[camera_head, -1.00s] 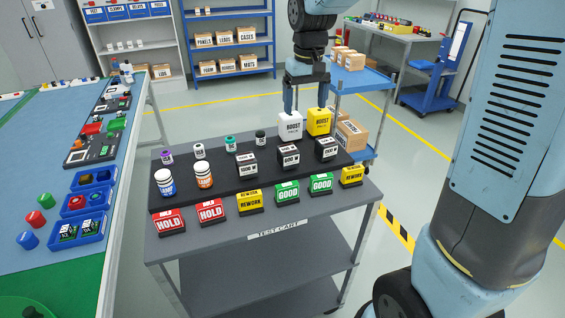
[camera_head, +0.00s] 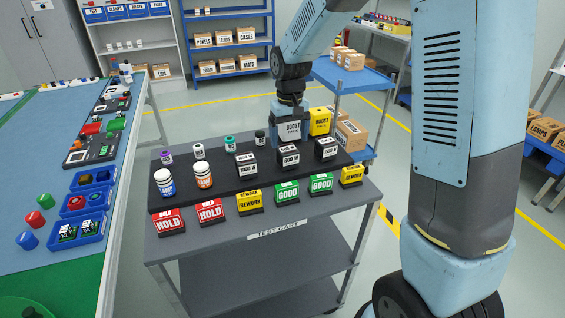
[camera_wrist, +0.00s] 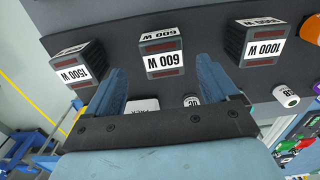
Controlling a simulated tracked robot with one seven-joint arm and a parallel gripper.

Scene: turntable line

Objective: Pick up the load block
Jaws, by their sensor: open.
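Three black load blocks with white wattage labels stand on the dark raised board of the test cart: the 1000 W block (camera_head: 246,165), the 600 W block (camera_head: 289,159) and the 1500 W block (camera_head: 326,150). In the wrist view, the 600 W block (camera_wrist: 161,54) lies beyond the gap between my open, empty fingers (camera_wrist: 161,75). The 1500 W block (camera_wrist: 83,70) is to the left and the 1000 W block (camera_wrist: 258,42) to the right.
A yellow boost pack (camera_head: 319,121) stands close to the right of my gripper. Several small jars and bottles (camera_head: 203,175) stand left on the board. HOLD, REWORK and GOOD signs (camera_head: 287,191) line the cart's front. A blue shelf cart (camera_head: 354,80) stands behind.

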